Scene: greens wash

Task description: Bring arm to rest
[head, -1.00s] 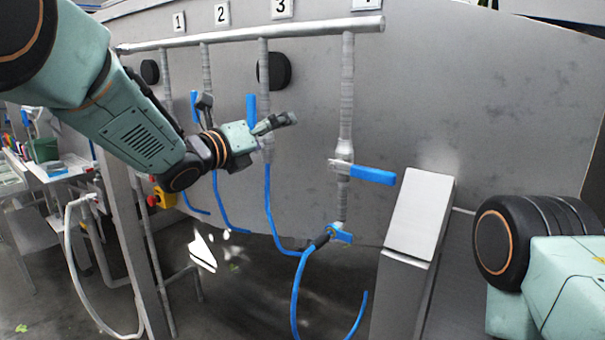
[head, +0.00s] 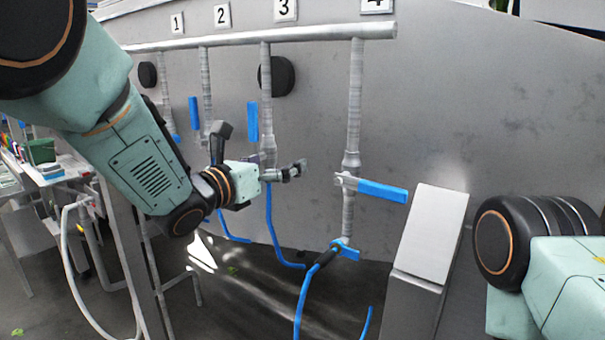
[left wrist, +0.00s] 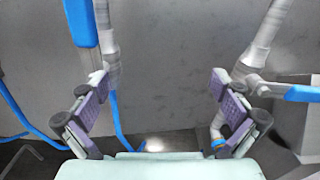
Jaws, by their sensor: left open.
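My left arm comes in from the upper left in the head view. Its gripper (head: 292,171) stands in front of the pipes under labels 3 and 4. In the left wrist view the two fingers of the left gripper (left wrist: 160,115) are wide apart with nothing between them. The wall panel shows behind that gap. My right arm shows only as a link at the lower right of the head view, and its gripper is out of the frame.
A horizontal pipe (head: 260,36) feeds several drop pipes with blue valve handles. Blue hoses (head: 303,300) hang below. A slanted grey box (head: 432,232) stands at right.

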